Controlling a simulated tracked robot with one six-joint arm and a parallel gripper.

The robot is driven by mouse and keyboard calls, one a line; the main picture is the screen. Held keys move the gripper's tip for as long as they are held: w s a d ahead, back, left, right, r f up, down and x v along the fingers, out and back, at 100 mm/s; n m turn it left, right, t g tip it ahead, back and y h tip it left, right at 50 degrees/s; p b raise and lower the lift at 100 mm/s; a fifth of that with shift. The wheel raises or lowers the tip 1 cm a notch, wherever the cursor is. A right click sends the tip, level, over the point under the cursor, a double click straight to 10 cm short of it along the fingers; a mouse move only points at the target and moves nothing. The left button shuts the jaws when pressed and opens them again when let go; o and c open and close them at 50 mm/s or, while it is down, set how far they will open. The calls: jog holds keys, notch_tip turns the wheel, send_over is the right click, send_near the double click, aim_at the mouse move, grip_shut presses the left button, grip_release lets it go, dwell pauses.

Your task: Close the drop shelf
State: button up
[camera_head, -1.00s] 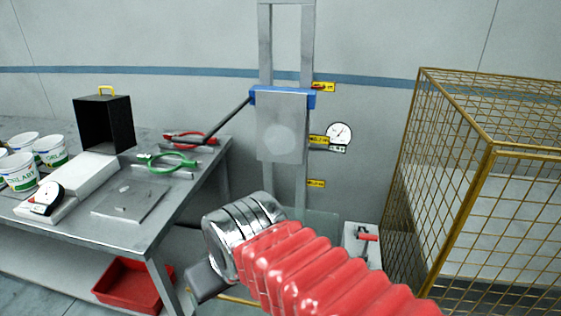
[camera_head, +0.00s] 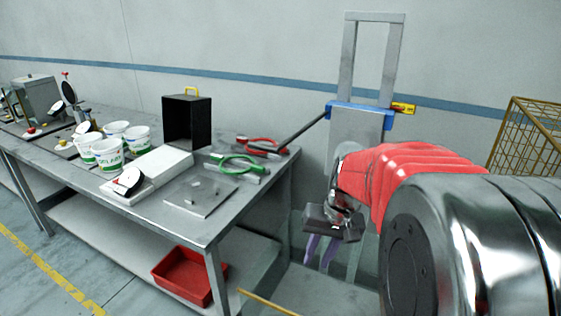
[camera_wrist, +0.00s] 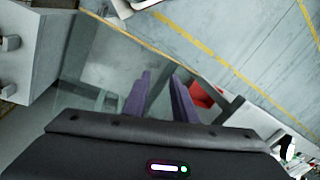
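I cannot tell for sure which part is the drop shelf. A tall grey metal frame (camera_head: 347,60) stands at the wall, with a blue crossbar (camera_head: 358,111) and a grey plate (camera_head: 352,128) below it, partly hidden by my arm. A flat pale panel (camera_head: 315,287) lies low at the right of the table; a pale, glassy sheet (camera_wrist: 112,62) shows in the wrist view. My gripper (camera_head: 319,251) points down above the low panel, in front of the frame. Its two purple fingers, also in the wrist view (camera_wrist: 160,98), are apart with nothing between them.
A grey table (camera_head: 130,205) at left holds white tubs (camera_head: 108,152), a black open box (camera_head: 187,120) and green-handled pliers (camera_head: 237,163). A black bar (camera_head: 300,132) reaches from the crossbar over the table. A red bin (camera_head: 185,276) sits below. A yellow mesh cage (camera_head: 525,140) stands right.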

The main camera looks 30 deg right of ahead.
jog(key=w+d+f+t+y, duration=0.2)
jog(key=w+d+f, duration=0.2)
jog(key=d, duration=0.5)
jog(key=w+d+f+t+y, duration=0.2)
jog(key=w+d+f+t, duration=0.15)
jog(key=d, duration=0.65)
jog(key=w+d+f+t+y, duration=0.15)
jog(key=w+d+f, duration=0.25)
jog(key=d, duration=0.5)
jog(key=w+d+r+n+t+y, duration=0.2)
jog(key=d+r+n+t+y, duration=0.2)
jog(key=d+r+n, duration=0.5)
notch_tip(320, 180, up, 2)
jog(key=n+t, duration=0.1)
jog(key=n, duration=0.2)
jog(key=shift+w+r+n+t, duration=0.15)
jog(key=shift+r+n+t, duration=0.05)
jog(key=shift+n+t, duration=0.1)
jog(key=shift+a, duration=0.1)
jog(key=x, duration=1.3)
jog(key=shift+w+a, duration=0.2)
jog(key=shift+w, duration=0.15)
jog(key=shift+c, duration=0.4)
